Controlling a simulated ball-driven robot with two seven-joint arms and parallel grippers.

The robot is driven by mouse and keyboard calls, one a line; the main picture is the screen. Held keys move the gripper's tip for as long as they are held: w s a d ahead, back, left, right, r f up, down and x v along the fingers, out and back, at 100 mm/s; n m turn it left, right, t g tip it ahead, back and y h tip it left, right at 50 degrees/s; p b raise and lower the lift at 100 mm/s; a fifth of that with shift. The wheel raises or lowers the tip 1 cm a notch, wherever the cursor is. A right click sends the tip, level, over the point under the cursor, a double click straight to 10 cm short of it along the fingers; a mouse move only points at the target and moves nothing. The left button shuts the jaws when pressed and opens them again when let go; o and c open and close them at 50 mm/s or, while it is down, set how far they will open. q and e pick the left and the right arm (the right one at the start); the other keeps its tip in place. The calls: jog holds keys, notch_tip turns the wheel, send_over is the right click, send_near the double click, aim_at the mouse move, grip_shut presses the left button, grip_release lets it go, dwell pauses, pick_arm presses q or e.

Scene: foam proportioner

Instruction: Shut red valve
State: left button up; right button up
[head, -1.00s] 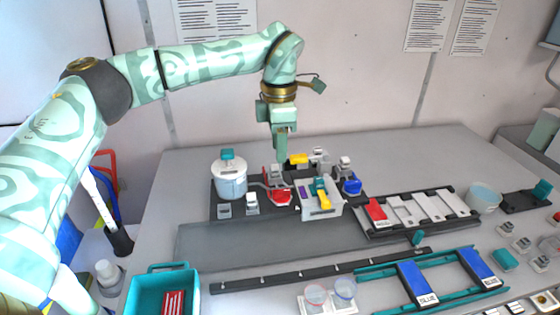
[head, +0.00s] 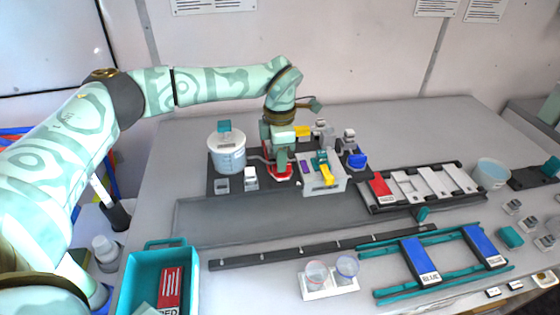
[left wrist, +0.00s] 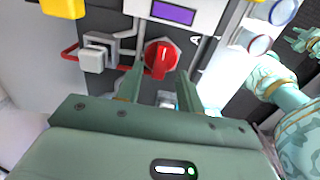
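The red valve (head: 281,175) has a round red knob and sits on the dark base at the left of the white proportioner box (head: 325,184). The left wrist view shows its red knob (left wrist: 161,57) with a raised grip bar, just beyond and between my fingertips. My left gripper (head: 282,168) points down over the valve and partly hides it in the head view. In the left wrist view my left gripper (left wrist: 159,76) is open, one finger to each side of the knob. I cannot tell whether the fingers touch it. My right gripper is in neither view.
A white pot (head: 227,155) with a teal top stands left of the valve. A yellow lever (head: 326,174) and blue knob (head: 357,161) lie to its right. A yellow block (head: 303,132) is behind. The grey strip (head: 240,218) in front is clear.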

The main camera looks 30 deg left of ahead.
pick_arm(q)
jog(key=shift+f, duration=1.05)
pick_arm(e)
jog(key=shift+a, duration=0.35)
pick_arm(q)
grip_shut()
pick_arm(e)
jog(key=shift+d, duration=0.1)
